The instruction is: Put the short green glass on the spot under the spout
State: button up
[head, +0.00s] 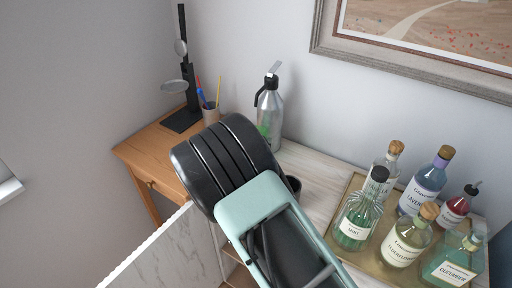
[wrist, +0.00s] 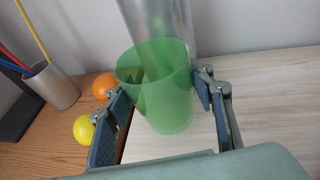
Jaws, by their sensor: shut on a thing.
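The short green glass (wrist: 165,100) is see-through and upright in the wrist view, between the two fingers of my gripper (wrist: 160,88), which is shut on it. In the head view a sliver of green glass (head: 264,130) shows past my arm, which hides the fingers. The silver siphon bottle (head: 272,112) with a black top stands against the wall. In the wrist view its body (wrist: 158,22) rises right behind the glass. The spot under the spout cannot be made out, nor whether the glass touches the surface.
A pencil cup (wrist: 50,88), an orange ball (wrist: 104,84) and a yellow ball (wrist: 83,129) are left of the glass. A tray (head: 350,192) with several bottles stands at the right. A dark cup (head: 294,186) is partly hidden. The pale top (wrist: 270,95) right of the glass is clear.

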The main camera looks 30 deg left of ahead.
jog(key=shift+w+a+f, duration=0.1)
jog(key=shift+w+f, duration=0.05)
jog(key=shift+a+f+p, duration=0.1)
jog(key=shift+f+p, duration=0.35)
jog(key=shift+f, duration=1.2)
jog(key=shift+f, duration=0.15)
jog(key=o, duration=1.3)
jog(key=shift+o, duration=0.2)
